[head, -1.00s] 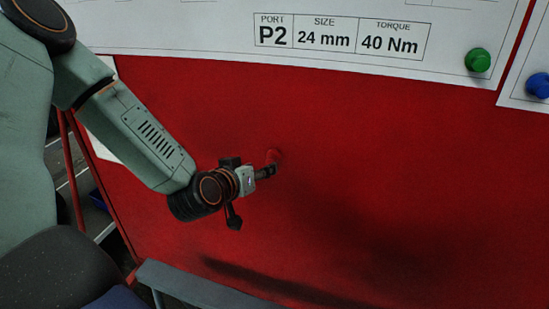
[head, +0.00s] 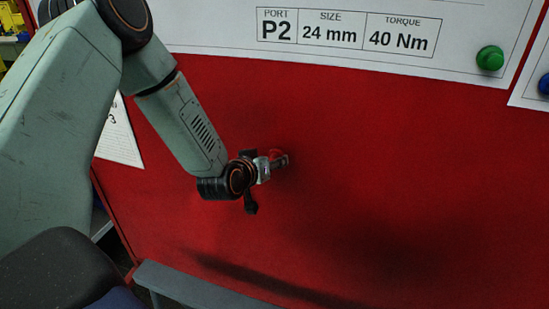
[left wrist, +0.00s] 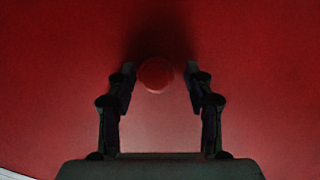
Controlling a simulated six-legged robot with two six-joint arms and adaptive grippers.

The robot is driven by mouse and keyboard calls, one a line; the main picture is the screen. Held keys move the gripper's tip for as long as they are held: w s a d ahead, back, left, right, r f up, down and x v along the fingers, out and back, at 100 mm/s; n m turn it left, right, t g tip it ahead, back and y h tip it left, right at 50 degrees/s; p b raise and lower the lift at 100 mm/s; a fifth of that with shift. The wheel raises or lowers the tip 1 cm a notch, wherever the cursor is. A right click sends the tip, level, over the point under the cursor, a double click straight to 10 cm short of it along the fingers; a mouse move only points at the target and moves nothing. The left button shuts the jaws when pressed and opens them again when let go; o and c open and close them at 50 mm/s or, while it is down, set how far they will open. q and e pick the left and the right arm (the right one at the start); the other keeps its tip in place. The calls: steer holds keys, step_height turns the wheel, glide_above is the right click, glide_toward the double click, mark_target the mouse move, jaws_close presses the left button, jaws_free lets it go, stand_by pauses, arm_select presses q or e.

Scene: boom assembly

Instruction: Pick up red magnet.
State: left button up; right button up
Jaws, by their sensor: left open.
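The red magnet (left wrist: 155,75) is a small round knob on the red board. In the left wrist view it lies between the two fingertips of my left gripper (left wrist: 157,82), nearer the left finger. The fingers are apart, with a gap on each side of the magnet. In the head view my left gripper (head: 284,162) is at the board, and the magnet (head: 276,153) shows only in part behind it. My right gripper is in neither view.
The red board (head: 400,180) fills most of the head view. A white sheet (head: 190,30) marked P2 hangs along its top, with a green magnet (head: 490,58). A blue magnet (head: 544,84) sits at the right edge. A grey rail (head: 190,285) runs below.

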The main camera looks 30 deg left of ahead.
arm_select(q)
steer(key=shift+s+d+r, duration=0.15)
steer(key=shift+d+r, duration=0.05)
steer(key=shift+d, duration=0.05)
steer(key=shift+c, duration=0.2)
steer(key=shift+s+d+r, duration=0.15)
steer(key=shift+s, duration=0.05)
steer(key=c, duration=0.3)
steer(key=shift+w+a+f, duration=0.2)
steer(key=shift+a, duration=0.1)
steer(key=c, duration=0.5)
jaws_close()
steer(key=shift+s+d+r, duration=0.1)
steer(key=shift+d+r, duration=0.05)
steer(key=shift+d, duration=0.05)
steer(key=shift+a, duration=0.1)
steer(key=shift+r, duration=0.15)
